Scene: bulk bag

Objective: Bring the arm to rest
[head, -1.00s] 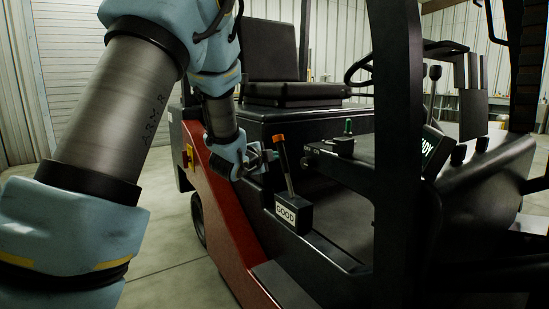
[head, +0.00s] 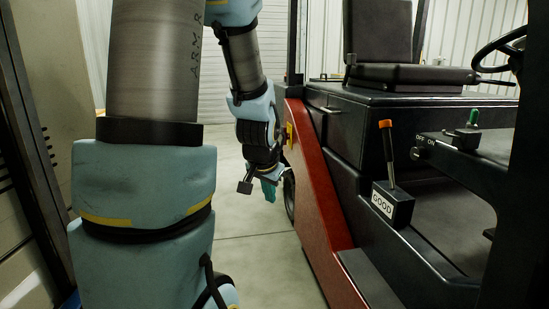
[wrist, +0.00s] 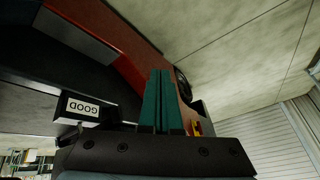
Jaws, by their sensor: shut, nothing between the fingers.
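My gripper (head: 268,190) hangs at the end of my arm in the head view, left of the forklift's red side panel (head: 316,200). In the wrist view its two teal fingers (wrist: 160,74) lie side by side, shut with nothing between them. That box also shows upside down at the left of the wrist view (wrist: 84,108).
The forklift has a black seat (head: 400,74), a steering wheel (head: 500,48) and a green-knobbed OFF/ON switch box (head: 462,138). Bare concrete floor (head: 262,245) lies left of the forklift. A dark upright frame (head: 35,130) stands at the far left.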

